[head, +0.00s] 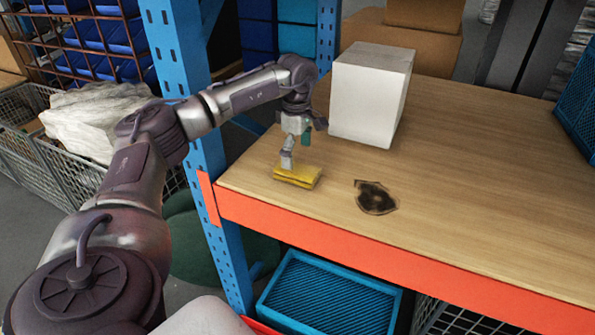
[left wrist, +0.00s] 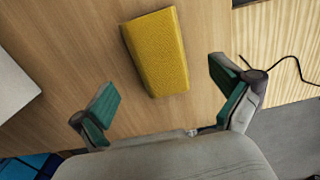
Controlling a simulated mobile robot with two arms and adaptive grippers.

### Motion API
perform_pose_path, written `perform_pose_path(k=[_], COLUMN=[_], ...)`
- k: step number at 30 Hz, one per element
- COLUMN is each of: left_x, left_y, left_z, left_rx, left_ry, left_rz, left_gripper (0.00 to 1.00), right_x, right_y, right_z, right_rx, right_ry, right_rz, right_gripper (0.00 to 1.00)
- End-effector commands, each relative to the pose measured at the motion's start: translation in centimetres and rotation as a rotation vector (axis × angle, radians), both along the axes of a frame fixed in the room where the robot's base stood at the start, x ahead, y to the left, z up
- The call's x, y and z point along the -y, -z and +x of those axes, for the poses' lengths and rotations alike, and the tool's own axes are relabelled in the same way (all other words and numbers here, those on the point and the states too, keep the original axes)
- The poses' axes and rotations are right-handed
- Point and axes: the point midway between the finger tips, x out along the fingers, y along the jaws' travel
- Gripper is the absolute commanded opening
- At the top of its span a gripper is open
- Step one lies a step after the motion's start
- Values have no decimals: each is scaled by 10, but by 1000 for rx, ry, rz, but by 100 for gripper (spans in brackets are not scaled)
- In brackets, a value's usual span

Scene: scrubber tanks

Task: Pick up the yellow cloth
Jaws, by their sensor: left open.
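The yellow cloth (head: 298,176) lies on the wooden shelf top near its left end. It looks like a thick folded pad in the left wrist view (left wrist: 157,52), a little beyond the fingertips and between their lines. My left gripper (head: 289,158) hangs over the cloth in the head view. In the left wrist view its two green-padded fingers (left wrist: 162,92) are spread wide with nothing between them. Whether a finger touches the cloth cannot be told. My right gripper is not in view.
A white box (head: 371,95) stands behind the cloth on the wooden shelf (head: 470,150). A dark brown stain or patch (head: 375,198) lies right of the cloth. A blue upright (head: 183,90) stands left of the shelf, close to my left arm. The shelf's right side is mostly clear.

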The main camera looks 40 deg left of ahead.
Motion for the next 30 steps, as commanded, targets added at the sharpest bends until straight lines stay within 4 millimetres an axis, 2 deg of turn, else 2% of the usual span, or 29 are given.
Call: perform_pose_path(k=[3, 8, 17, 27, 30], left_x=[1, 1, 1, 1, 1], left_y=[17, 38, 42, 42, 42], left_z=[0, 0, 1, 1, 1], left_rx=[-7, -4, -2, -2, -2], left_ry=[0, -1, 0, 0, 0], left_rz=[1, 0, 0, 0, -1], left_gripper=[100, 100, 98, 43, 43], right_x=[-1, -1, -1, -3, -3], right_y=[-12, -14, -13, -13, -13], right_z=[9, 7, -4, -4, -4], right_rx=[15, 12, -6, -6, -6], right_ry=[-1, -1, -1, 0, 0], right_rz=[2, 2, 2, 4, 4], right_gripper=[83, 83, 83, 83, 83])
